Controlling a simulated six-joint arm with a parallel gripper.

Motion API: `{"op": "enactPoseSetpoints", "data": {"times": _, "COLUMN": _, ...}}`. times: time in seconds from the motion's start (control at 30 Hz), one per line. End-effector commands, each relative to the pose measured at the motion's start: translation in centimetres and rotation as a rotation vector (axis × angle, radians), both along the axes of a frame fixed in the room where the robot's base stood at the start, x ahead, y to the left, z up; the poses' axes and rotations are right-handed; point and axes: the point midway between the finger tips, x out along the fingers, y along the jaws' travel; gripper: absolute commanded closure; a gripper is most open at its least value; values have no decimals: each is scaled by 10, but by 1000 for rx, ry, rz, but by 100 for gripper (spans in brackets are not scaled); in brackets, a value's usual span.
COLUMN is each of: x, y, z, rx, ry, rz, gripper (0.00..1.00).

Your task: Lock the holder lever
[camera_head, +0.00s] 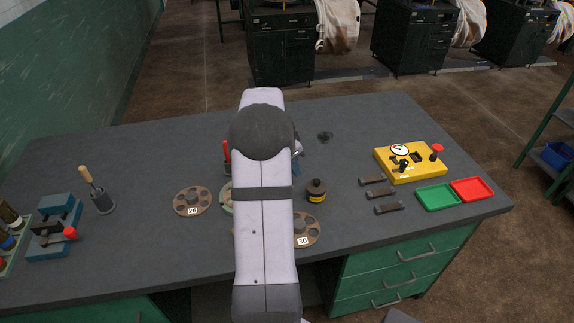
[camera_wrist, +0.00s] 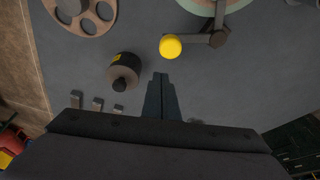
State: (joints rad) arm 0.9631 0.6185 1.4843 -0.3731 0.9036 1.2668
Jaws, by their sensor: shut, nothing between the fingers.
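A lever with a yellow ball knob (camera_wrist: 171,46) shows at the top of the wrist view. Its dark arm (camera_wrist: 193,41) runs right to a pivot beside a pale green round holder (camera_wrist: 236,5), cut off by the frame edge. In the head view only a sliver of the green holder (camera_head: 226,198) shows left of my arm; the lever is hidden there. My gripper (camera_wrist: 160,77) is shut and empty, pointing toward the lever, with its tips apart from the yellow knob in the picture. My own arm hides the gripper in the head view.
A dark bottle (camera_head: 316,190) stands close right of my arm. Numbered discs, 26 (camera_head: 192,201) and 30 (camera_head: 306,229), lie nearby. A yellow gauge box (camera_head: 410,161), green tray (camera_head: 438,207) and red tray (camera_head: 489,184) are right; a blue fixture (camera_head: 55,247) with red knob is left.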

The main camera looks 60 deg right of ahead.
Motion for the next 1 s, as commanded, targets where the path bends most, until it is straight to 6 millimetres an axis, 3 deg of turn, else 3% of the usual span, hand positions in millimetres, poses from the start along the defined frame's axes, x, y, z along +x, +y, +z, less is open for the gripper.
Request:
{"op": "enactPoseSetpoints", "data": {"times": 0.07, "x": -9, "y": -14, "z": 3, "rx": 0, "ry": 0, "rz": -5, "gripper": 100}}
{"op": "enactPoseSetpoints", "data": {"times": 0.5, "x": 8, "y": 12, "z": 77, "rx": -4, "ry": -2, "rz": 0, "gripper": 100}}
{"op": "enactPoseSetpoints", "data": {"times": 0.7, "x": 11, "y": 17, "z": 93, "rx": -4, "ry": -2, "rz": 0, "gripper": 100}}
{"op": "enactPoseSetpoints", "data": {"times": 1.0, "x": 10, "y": 18, "z": 96, "rx": -2, "ry": 0, "rz": -1, "gripper": 100}}
